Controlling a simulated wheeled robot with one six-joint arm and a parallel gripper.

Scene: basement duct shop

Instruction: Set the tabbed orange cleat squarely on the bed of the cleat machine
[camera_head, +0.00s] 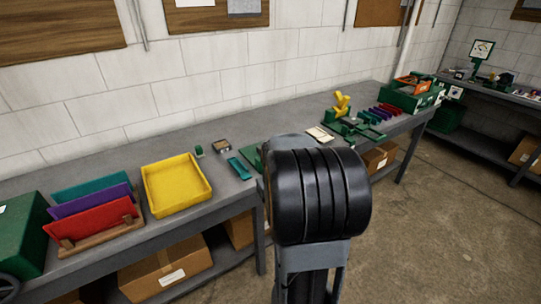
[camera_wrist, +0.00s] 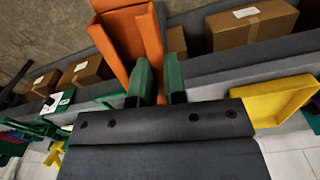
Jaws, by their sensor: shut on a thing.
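My gripper (camera_wrist: 158,82) has its two green fingers closed on the orange cleat (camera_wrist: 128,38) in the wrist view. The cleat is a long folded channel shape reaching away from the fingers, over the floor in front of the bench. In the head view my own dark arm hides the gripper and the held cleat. A green machine with a yellow lever (camera_head: 342,103), which looks like the cleat machine (camera_head: 350,130), stands on the bench right of my arm. Its bed is too small to make out clearly. Green parts also show at the left edge of the wrist view.
The grey bench (camera_head: 225,205) runs along the wall. It carries a yellow tray (camera_head: 176,186), a rack of coloured sheets (camera_head: 95,205), a teal piece (camera_head: 240,168), and a green bin (camera_head: 412,97) at the right. Cardboard boxes (camera_head: 165,270) sit underneath. Floor (camera_head: 440,230) at right is clear.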

